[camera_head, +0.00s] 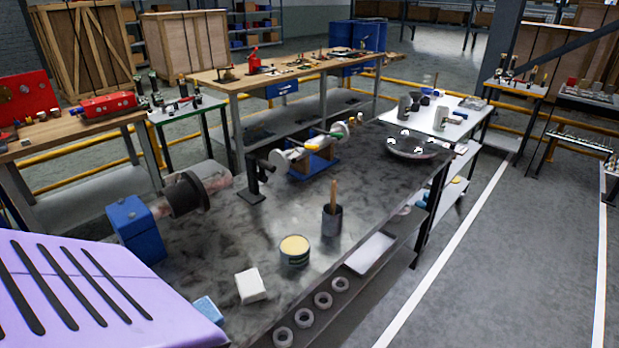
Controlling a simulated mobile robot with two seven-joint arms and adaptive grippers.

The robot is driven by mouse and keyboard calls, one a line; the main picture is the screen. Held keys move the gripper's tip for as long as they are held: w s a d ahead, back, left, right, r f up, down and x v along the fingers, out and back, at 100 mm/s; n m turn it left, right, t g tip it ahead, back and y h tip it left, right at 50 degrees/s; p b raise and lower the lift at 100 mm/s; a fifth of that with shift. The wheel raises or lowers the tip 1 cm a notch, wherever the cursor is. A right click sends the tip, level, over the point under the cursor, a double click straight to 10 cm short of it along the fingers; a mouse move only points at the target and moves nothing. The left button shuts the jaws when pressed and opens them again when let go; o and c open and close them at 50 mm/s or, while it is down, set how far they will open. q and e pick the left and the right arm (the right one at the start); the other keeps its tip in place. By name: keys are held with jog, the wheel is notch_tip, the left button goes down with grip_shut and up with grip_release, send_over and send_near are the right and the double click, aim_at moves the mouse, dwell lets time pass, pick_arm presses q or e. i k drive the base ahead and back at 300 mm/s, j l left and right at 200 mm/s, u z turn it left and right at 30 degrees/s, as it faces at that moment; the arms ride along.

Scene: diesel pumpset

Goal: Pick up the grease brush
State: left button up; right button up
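A brush with a light wooden handle (333,193) stands upright in a dark grey cylindrical pot (332,222) on the dark, stained metal workbench (215,247). I take this to be the grease brush. Its bristle end is hidden inside the pot. An open tin with a pale yellow filling (294,248), possibly grease, stands in front of the pot and to its left. Neither my left nor my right gripper is in view.
A lower shelf holds several rings and a white tray (370,252). Floor at right is clear.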

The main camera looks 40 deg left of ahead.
aim_at(334, 184)
jog(key=u, duration=1.15)
jog(key=i+l+u, duration=0.2)
jog(key=l, duration=0.25)
jog(key=k, duration=0.1)
